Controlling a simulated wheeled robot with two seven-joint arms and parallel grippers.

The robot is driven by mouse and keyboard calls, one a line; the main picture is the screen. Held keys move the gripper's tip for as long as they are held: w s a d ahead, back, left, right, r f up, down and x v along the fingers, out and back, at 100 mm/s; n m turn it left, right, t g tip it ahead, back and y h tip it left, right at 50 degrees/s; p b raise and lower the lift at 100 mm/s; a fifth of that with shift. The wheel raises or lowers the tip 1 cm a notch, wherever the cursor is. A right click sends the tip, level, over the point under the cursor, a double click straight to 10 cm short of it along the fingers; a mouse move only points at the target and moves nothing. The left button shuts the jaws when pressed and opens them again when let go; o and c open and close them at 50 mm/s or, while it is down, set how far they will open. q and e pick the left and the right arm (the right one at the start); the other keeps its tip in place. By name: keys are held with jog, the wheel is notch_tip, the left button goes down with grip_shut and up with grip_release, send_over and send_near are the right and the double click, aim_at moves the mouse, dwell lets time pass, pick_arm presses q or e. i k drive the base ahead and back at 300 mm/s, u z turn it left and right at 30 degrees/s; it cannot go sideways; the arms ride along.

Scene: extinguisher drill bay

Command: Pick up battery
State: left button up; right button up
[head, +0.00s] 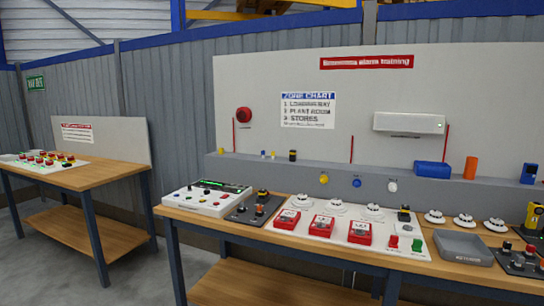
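No thing in the head view can be told for certain as the battery. On the grey ledge (340,172) behind the bench stand a small dark item with a yellow part (292,155) and two smaller items, a yellowish one (263,154) and a bluish one (273,155). A dark block with a yellow part (404,214) sits on the bench at the back of the white panel. All are too small to identify. Neither of my grippers shows.
The main bench (190,219) holds a white control panel (207,198), red call points (321,226), white detectors (464,221) and a grey tray (462,247). A blue bin (432,175) and orange cylinder (471,167) stand on the ledge. A second table (105,174) is at left; floor lies between.

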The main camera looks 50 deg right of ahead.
aim_at(294, 153)
jog(key=z, duration=0.35)
jog(key=i, duration=0.7)
jog(key=z, duration=0.6)
